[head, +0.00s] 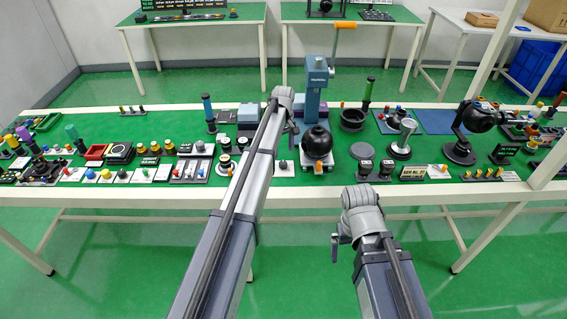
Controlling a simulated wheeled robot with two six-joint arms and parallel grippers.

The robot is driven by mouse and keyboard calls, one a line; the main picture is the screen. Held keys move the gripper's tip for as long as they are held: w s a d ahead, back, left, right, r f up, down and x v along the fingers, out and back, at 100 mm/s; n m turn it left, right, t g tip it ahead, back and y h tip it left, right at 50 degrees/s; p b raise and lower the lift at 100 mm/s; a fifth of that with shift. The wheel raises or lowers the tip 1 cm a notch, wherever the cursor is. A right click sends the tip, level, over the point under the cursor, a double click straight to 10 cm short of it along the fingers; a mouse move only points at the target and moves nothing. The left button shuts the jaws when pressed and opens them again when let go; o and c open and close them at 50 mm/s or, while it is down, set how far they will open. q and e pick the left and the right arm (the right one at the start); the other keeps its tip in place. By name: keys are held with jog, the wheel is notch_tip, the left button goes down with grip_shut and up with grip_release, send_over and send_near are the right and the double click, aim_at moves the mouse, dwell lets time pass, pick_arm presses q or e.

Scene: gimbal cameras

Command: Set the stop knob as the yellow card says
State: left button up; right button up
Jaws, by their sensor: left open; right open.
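A small sign with yellow lettering (412,173) stands near the front edge of the bench, right of centre; its text is too small to read surely, and I cannot tell if it is the yellow card. Several small knobs and buttons sit on the bench; which is the stop knob I cannot tell. My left gripper (293,128) is over the middle of the bench, beside the blue press and left of the black ball; it is open, partly hidden by its arm. My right gripper (342,240) is open and empty in front of the bench edge.
The long green bench (330,180) is crowded with fixtures. A blue press (316,85) with an orange-handled crank rises at centre; a black ball (317,142) stands before it. A black camera-like gimbal (467,130) stands right. The floor in front is clear.

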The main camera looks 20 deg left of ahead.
aim_at(283, 163)
pick_arm(q)
notch_tip(283, 163, down, 7)
jog(key=b, duration=0.6)
jog(key=shift+r, duration=0.1)
jog(key=shift+c, duration=0.4)
grip_shut()
